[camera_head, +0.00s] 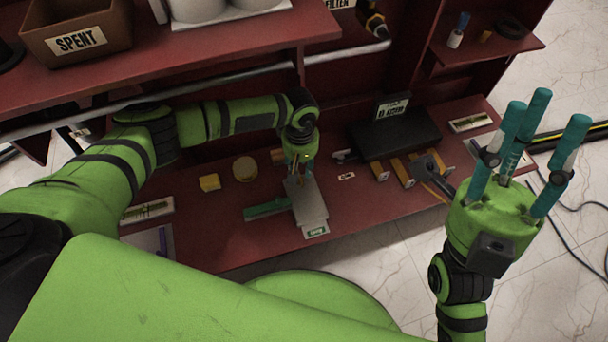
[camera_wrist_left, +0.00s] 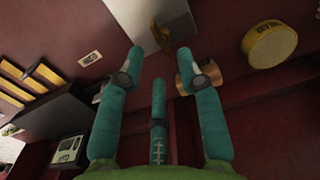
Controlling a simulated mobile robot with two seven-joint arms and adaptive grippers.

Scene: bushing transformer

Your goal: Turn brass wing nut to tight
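My left gripper (camera_head: 302,172) points down over a grey plate (camera_head: 312,208) on the red bench. In the left wrist view its teal fingers (camera_wrist_left: 160,65) stand apart, with nothing visibly pinched between them. A small brass piece (camera_wrist_left: 160,35), which may be the wing nut, shows just beyond the fingertips by the plate (camera_wrist_left: 150,18). A larger copper-brass part (camera_wrist_left: 213,78) is partly hidden behind the right finger; I cannot tell whether they touch. In the head view the fingers hide most of the brass. My right gripper (camera_head: 530,120) is raised off the bench's right side, open and empty.
A yellow round disc (camera_head: 244,168), a yellow block (camera_head: 209,182) and a green strip (camera_head: 267,208) lie left of the plate. A black case (camera_head: 395,135) and yellow bars (camera_head: 402,172) are to the right. A red shelf with a "SPENT" box (camera_head: 78,40) overhangs behind.

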